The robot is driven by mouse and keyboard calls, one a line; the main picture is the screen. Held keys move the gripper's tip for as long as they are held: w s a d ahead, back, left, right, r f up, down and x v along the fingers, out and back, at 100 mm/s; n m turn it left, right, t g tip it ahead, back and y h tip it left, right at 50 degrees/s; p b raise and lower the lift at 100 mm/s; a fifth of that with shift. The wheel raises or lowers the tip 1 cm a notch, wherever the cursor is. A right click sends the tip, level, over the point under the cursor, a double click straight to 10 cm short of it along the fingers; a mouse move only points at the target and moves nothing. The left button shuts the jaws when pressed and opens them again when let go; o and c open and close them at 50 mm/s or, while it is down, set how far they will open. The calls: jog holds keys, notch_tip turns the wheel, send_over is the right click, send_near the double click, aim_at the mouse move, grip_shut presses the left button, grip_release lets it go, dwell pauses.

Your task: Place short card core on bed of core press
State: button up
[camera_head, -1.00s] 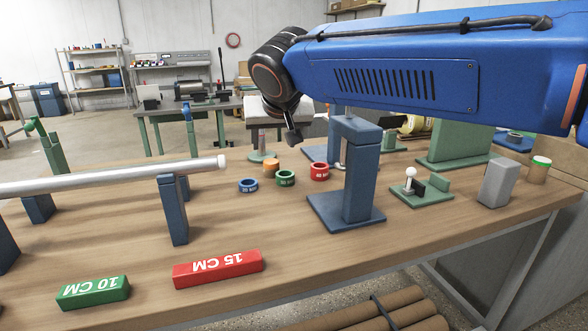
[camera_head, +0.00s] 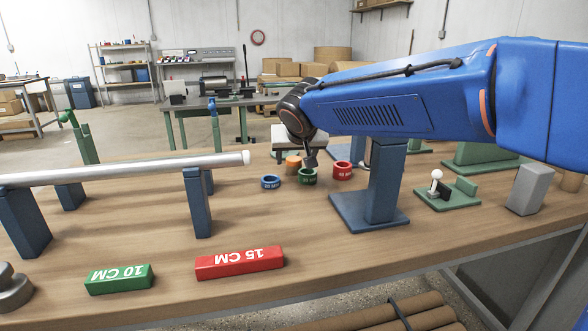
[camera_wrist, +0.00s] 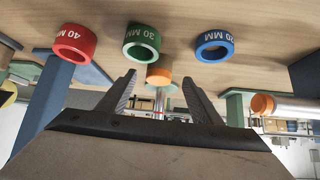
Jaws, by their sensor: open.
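A short orange-brown cylinder (camera_head: 293,163), which looks like the short card core, stands on the wooden bench behind the coloured rings. In the wrist view it (camera_wrist: 158,75) appears between my fingers in the picture, with no visible contact. My gripper (camera_head: 310,158) is open and empty above the green ring; its two spread fingers (camera_wrist: 158,88) show in the wrist view. A blue upright frame on a flat base (camera_head: 350,212) stands right of the rings. I cannot tell for sure whether this is the core press; my arm hides its top.
Blue (camera_head: 270,182), green (camera_head: 307,177) and red (camera_head: 342,171) rings lie close to the cylinder. A silver rod (camera_head: 120,170) rests on blue stands at left. Green (camera_head: 118,280) and red (camera_head: 240,262) blocks lie in front. A green lever fixture (camera_head: 445,195) stands at right.

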aim_at(295, 161)
jog(key=shift+x, duration=2.55)
jog(key=shift+d, duration=0.1)
jog(key=c, duration=1.2)
